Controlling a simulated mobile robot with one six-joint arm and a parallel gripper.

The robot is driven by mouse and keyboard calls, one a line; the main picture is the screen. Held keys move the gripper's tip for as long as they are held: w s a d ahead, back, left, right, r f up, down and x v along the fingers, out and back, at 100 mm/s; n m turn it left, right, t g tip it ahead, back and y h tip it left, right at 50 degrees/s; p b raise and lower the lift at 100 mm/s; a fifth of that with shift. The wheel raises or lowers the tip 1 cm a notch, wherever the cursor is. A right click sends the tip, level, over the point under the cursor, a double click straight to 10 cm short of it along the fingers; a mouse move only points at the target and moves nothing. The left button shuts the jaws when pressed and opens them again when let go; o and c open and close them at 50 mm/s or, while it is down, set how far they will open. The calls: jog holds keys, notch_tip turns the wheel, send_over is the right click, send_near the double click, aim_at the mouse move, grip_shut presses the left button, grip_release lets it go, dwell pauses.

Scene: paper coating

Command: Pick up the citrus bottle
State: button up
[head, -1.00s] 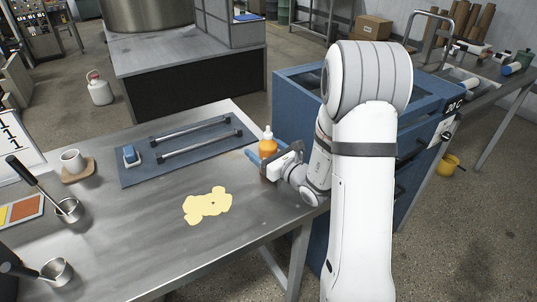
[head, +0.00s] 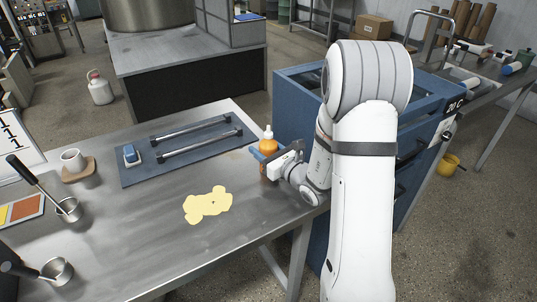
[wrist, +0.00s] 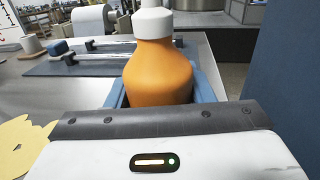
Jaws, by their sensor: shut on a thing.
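The citrus bottle is orange with a white nozzle cap. It stands upright near the right edge of the steel table in the head view (head: 268,146). In the wrist view the bottle (wrist: 160,75) fills the middle, right in front of my gripper. My gripper (head: 266,155) has its blue fingers on both sides of the bottle and is shut on it. The fingers also show beside the bottle in the wrist view (wrist: 162,92). The bottle's base is hidden behind my gripper, so I cannot tell whether it touches the table.
A pale yellow spill-shaped patch (head: 208,204) lies on the table (head: 150,235). A blue mat (head: 140,173) with two metal bars (head: 198,139) lies behind it. A blue cabinet (head: 293,125) stands close on the right.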

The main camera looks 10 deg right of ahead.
notch_tip(320, 180, up, 10)
jog(key=shift+r+p, duration=0.1)
jog(key=shift+p, duration=0.25)
dwell(0.6)
